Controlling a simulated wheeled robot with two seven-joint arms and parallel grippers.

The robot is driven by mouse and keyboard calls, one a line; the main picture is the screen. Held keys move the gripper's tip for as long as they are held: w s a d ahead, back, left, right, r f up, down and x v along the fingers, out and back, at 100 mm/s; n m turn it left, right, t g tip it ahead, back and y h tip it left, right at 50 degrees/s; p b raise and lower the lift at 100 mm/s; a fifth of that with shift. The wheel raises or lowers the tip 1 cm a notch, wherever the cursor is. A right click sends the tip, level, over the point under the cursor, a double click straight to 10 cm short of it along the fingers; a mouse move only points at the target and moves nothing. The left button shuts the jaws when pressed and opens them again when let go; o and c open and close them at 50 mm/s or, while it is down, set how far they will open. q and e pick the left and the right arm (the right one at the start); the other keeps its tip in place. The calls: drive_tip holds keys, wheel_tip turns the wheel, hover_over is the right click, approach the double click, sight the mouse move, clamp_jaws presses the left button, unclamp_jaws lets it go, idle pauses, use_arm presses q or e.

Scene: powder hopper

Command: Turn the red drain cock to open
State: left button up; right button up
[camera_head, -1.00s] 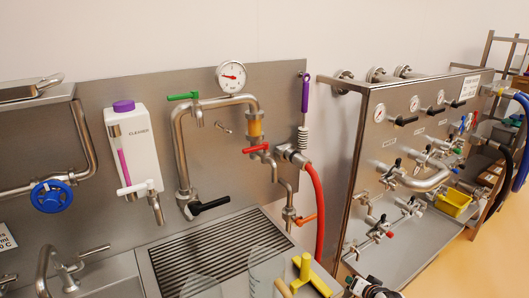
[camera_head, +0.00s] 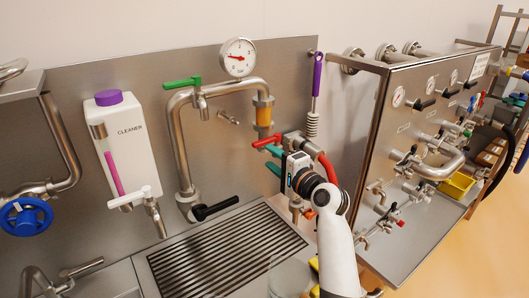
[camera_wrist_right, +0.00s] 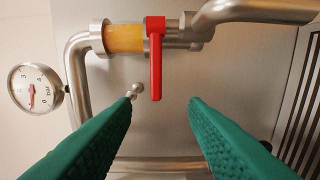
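The red drain cock (camera_head: 267,141) is a red lever on the pipework below the amber sight glass, on the steel back panel. In the right wrist view its red handle (camera_wrist_right: 156,62) hangs from a pipe fitting beside the amber glass, at the top middle. My right gripper (camera_head: 275,160) is just below and in front of the lever, with green fingers pointing toward the panel. In the wrist view the right gripper (camera_wrist_right: 161,100) is open, its fingertips on either side of the handle's lower end, with gaps; contact does not show. My left gripper is not in view.
A red hose (camera_head: 328,168) hangs behind my right arm. A grated drain (camera_head: 228,251) lies below. A steel cabinet (camera_head: 372,128) with valves stands right.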

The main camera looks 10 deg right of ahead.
sight(258, 146)
drive_tip(key=b+x, duration=0.2)
drive_tip(key=x, duration=0.1)
drive_tip(key=shift+r, duration=0.1)
drive_tip(key=x, duration=0.4)
drive_tip(key=shift+s+b, duration=0.1)
drive_tip(key=shift+b, duration=0.25)
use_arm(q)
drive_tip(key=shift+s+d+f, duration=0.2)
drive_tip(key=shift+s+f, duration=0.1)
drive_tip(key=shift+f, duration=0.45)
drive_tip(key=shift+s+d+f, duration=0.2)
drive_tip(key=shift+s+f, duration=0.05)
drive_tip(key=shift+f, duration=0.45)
use_arm(e)
drive_tip(key=shift+w+a+r, duration=0.1)
drive_tip(key=shift+w+a, duration=0.15)
drive_tip(key=shift+w, duration=0.4)
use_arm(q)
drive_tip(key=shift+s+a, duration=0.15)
use_arm(e)
drive_tip(key=c, duration=0.9)
